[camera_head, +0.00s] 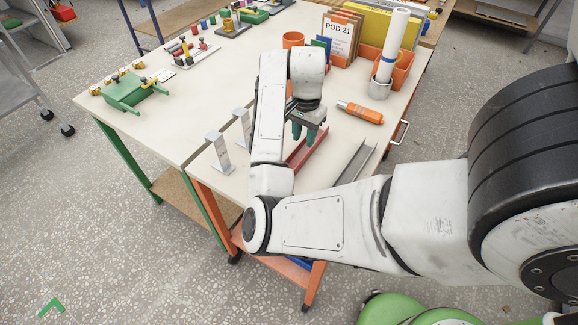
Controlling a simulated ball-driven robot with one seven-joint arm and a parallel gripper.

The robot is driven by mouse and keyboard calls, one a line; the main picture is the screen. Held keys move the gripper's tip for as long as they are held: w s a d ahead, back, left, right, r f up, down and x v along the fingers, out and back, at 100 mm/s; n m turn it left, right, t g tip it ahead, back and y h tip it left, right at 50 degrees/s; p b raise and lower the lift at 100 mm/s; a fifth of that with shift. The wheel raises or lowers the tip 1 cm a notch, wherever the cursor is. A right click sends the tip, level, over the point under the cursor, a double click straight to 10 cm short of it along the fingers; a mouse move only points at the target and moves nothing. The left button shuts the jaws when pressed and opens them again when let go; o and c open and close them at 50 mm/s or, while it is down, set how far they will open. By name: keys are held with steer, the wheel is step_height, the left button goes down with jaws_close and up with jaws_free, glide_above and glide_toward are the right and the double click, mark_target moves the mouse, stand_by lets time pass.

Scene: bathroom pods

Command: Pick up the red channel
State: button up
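The red channel (307,151) is a long, open-topped piece lying on the pale tabletop, running away from me and slightly to the right. Part of its left side is hidden behind my arm. My gripper (304,133) points down over the far part of the channel. Its two dark green fingers show a small gap between them, and it looks open. I cannot tell whether the fingers touch the channel.
A grey metal channel (354,163) lies to the right. Two upright silver brackets (219,152) stand left of my arm. An orange tool (360,111) lies beyond, near an orange bin (399,75) and a "POD 21" sign (338,35). A green fixture (127,92) sits far left.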

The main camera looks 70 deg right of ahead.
mark_target(303, 159)
step_height(303, 159, down, 3)
steer(key=shift+f, duration=0.15)
steer(key=shift+a+f+p, duration=0.15)
steer(key=shift+f+p, duration=0.6)
steer(key=shift+f, duration=1.95)
jaws_close()
